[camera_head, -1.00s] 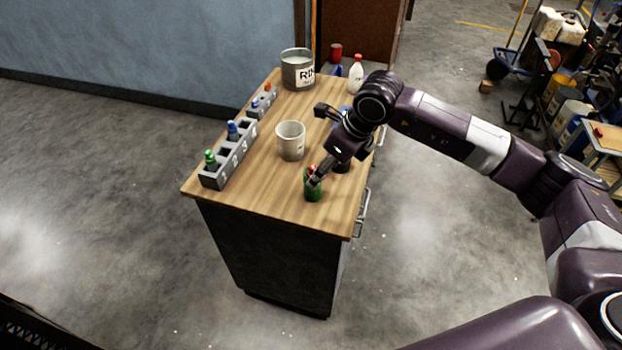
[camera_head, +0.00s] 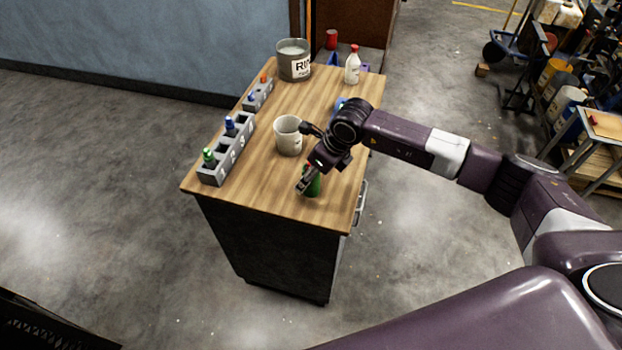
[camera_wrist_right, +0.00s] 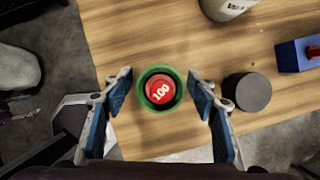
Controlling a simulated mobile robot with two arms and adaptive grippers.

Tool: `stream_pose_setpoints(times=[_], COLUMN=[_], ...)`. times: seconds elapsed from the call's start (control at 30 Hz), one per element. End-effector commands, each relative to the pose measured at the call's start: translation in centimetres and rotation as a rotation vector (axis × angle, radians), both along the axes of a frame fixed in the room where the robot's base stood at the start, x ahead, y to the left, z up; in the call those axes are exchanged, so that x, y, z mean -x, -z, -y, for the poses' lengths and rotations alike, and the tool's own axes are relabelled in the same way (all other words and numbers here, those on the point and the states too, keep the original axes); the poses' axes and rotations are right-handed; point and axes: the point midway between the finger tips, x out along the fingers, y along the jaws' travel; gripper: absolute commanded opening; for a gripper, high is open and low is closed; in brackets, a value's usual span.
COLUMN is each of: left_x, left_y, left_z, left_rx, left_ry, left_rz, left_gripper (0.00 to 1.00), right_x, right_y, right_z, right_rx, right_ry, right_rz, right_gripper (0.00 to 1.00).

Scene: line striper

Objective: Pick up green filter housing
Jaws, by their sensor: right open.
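The green filter housing (camera_head: 313,185) stands upright near the front right edge of the wooden bench top. In the right wrist view it is seen from above as a green ring (camera_wrist_right: 160,88) with a red "100" disc inside. My right gripper (camera_head: 303,187) is at the housing in the head view. In the right wrist view my right gripper (camera_wrist_right: 159,98) is open, with one blue-padded finger on each side of the housing and a gap on both sides. My left gripper is not in view.
A grey numbered rack (camera_head: 226,150) with green and blue items lines the bench's left edge.

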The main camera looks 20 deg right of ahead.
Motion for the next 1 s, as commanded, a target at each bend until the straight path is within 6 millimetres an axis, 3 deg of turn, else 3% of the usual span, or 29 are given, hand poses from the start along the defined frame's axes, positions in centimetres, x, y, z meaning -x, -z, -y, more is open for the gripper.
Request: stream_pose_setpoints(times=[0.07,0.53,1.0], left_x=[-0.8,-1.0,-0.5], left_y=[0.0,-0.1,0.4], left_z=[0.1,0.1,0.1], left_rx=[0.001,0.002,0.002], left_ry=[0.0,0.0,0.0], left_rz=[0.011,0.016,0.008], left_gripper=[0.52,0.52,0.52], right_x=[0.0,0.0,-0.2], right_y=[0.0,0.0,-1.4], right_z=[0.0,0.0,-0.1], right_rx=[0.0,0.0,-0.002], right_ry=[0.0,0.0,-0.001], right_rz=[0.0,0.0,0.007], right_gripper=[0.51,0.0,0.0])
